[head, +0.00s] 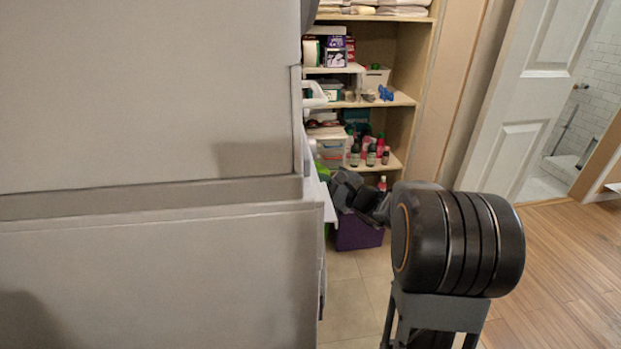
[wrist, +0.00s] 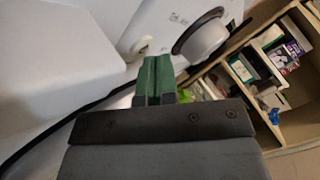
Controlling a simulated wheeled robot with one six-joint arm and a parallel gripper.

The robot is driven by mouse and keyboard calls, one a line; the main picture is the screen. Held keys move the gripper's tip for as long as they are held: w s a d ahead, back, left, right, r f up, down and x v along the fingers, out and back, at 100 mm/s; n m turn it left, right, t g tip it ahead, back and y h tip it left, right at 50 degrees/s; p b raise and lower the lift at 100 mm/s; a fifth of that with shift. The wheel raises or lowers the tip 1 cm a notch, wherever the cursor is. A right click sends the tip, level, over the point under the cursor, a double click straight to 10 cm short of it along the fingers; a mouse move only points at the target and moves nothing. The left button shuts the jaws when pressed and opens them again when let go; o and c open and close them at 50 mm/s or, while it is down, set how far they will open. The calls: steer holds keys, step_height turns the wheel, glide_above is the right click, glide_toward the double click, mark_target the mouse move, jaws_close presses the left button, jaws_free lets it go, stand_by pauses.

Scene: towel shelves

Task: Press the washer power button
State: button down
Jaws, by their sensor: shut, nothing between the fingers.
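The white machine fills the left of the head view, an upper body (head: 140,90) over a lower body (head: 160,275), seen from the side. Its front edge hides the controls there. In the wrist view, a pale control panel (wrist: 160,20) carries a large dial (wrist: 203,38) with a dark ring. A small round pale button-like part (wrist: 143,46) sits left of the dial; I cannot tell if it is the power button. My gripper (wrist: 157,78) is shut and empty, its green fingertips just below that small part. Contact cannot be made out.
A wooden shelf (head: 400,98) with bottles, boxes and folded towels stands beyond the machine. A purple box (head: 358,234) is on the tiled floor. A white door (head: 530,70) stands at the right, with clear wooden floor (head: 560,260) before it.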

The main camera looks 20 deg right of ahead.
steer(key=shift+a, duration=0.2)
steer(key=shift+d, duration=0.2)
steer(key=shift+s+d, duration=0.1)
steer(key=shift+d, duration=0.35)
stand_by(0.3)
steer(key=s+d, duration=0.1)
steer(key=d, duration=0.5)
steer(key=shift+b, duration=0.4)
steer(key=shift+s+r, duration=0.1)
